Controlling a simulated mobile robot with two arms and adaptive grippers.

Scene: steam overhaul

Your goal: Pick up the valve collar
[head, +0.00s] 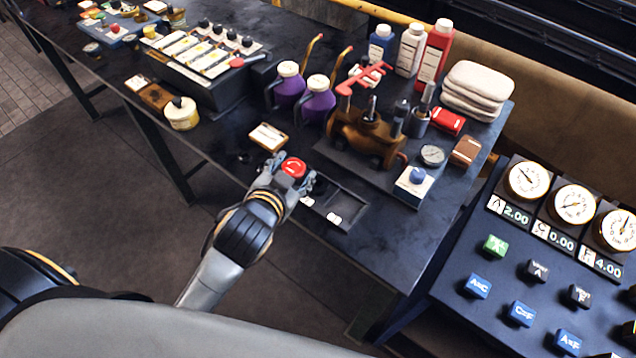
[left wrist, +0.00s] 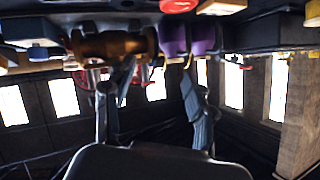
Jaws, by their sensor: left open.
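A round red piece (head: 293,168) with a pale mark lies at the front of the dark workbench (head: 240,160); it may be the valve collar, but I cannot tell for sure. It also shows, cut off, at the top of the left wrist view (left wrist: 178,5). My left gripper (head: 289,177) is open, and its fingers appear on either side of the red piece in the head view. In the left wrist view the two fingers (left wrist: 152,105) are spread with nothing between them. I cannot tell the gap in height to the red piece. My right gripper is not in view.
A shallow dark tray (head: 350,211) with small white pieces lies beside the gripper. A brown valve body (head: 362,135) with a red handle (head: 362,78) and purple jugs (head: 318,105) stand behind. A gauge console (head: 470,250) is at right. The bench's front right is clear.

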